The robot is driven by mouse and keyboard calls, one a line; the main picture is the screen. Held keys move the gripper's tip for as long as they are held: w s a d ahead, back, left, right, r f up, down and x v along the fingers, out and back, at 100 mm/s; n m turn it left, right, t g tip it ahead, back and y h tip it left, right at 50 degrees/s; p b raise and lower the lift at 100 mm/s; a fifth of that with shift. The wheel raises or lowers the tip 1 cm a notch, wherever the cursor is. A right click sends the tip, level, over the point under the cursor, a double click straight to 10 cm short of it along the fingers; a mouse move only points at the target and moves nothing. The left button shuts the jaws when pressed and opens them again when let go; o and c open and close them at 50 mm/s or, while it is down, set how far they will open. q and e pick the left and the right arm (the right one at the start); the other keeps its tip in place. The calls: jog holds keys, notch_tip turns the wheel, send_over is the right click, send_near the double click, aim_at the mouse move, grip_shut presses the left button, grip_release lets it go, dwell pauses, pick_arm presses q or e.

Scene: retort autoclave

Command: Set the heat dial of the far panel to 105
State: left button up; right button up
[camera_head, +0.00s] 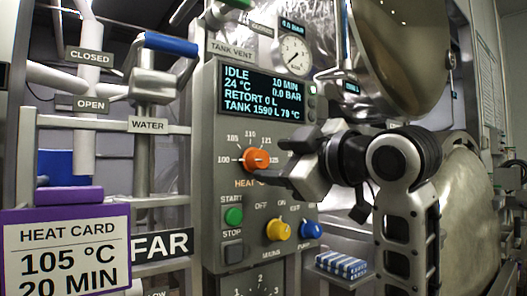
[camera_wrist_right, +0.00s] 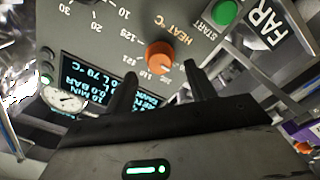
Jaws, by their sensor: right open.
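The orange heat dial (camera_head: 256,160) is on the grey control panel (camera_head: 205,150), with 100 at its left and higher numbers around it. It also shows in the right wrist view (camera_wrist_right: 159,56), where a pale mark is on its lower right edge; I cannot read its exact setting. My right gripper (camera_head: 274,162) is open in front of the dial, coming from the right. In the right wrist view its two fingers (camera_wrist_right: 160,76) point at the dial, one on each side below it, apparently short of it. The purple heat card (camera_head: 66,250) reads 105 °C, 20 MIN. My left gripper is out of view.
Below the dial are a green start button (camera_head: 234,215), a stop button (camera_head: 234,250), a yellow knob (camera_head: 278,230) and a blue knob (camera_head: 311,230). The display (camera_head: 262,92) reads IDLE. A FAR sign (camera_head: 161,245) hangs left of the panel.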

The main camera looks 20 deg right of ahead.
aim_at(263, 160)
jog(key=x, duration=0.3)
jog(key=shift+w+a+p, duration=0.15)
jog(key=shift+w+p, duration=0.2)
jog(key=shift+p, duration=0.05)
jog(key=shift+w+a, duration=0.1)
jog(key=shift+w, duration=0.25)
jog(key=shift+c, duration=0.3)
jog(key=c, duration=0.9)
jog(key=m, duration=0.3)
jog(key=shift+m, duration=0.3)
jog(key=m, duration=0.5)
